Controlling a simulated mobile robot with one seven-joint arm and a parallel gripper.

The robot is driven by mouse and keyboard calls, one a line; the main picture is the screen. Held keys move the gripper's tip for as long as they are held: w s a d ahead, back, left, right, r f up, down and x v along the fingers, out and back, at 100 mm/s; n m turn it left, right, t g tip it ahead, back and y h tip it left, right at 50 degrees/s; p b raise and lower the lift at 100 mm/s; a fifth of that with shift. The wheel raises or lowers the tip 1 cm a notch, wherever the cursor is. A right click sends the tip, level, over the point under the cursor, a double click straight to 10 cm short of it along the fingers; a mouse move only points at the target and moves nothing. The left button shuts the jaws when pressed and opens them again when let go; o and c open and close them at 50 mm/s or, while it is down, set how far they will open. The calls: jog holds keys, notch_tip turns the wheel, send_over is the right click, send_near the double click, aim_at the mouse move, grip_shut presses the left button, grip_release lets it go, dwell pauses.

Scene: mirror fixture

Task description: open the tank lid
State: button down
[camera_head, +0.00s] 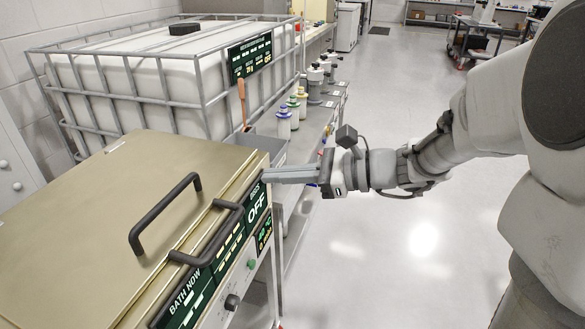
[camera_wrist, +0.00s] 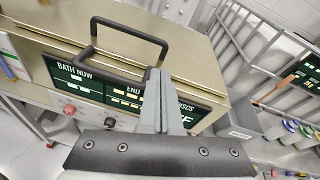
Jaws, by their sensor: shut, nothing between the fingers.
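The tank is a bath with a flat gold lid (camera_head: 80,215), which looks closed. A black U-shaped handle (camera_head: 168,210) stands on the lid's top; it also shows in the wrist view (camera_wrist: 128,28). A second black bar handle (camera_head: 222,245) runs along the front edge, above dark panels reading "BATH NOW" and "OFF". My gripper (camera_head: 268,175) is shut and empty by the right end of the tank's front, apart from the top handle. In the wrist view my gripper's fingertips (camera_wrist: 158,74) overlap the front panel edge; whether they touch it I cannot tell.
A caged white container (camera_head: 150,95) with a dark block (camera_head: 185,28) on top stands behind the tank. A bench with several small bottles (camera_head: 284,122) runs along the wall beyond. The floor (camera_head: 400,240) to the right is open.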

jog(key=w+a+r, duration=0.1)
jog(key=a+r, duration=0.1)
jog(key=a, duration=0.4)
jog(key=shift+r, duration=0.2)
jog(key=shift+w, duration=0.1)
dwell(0.3)
dwell(1.3)
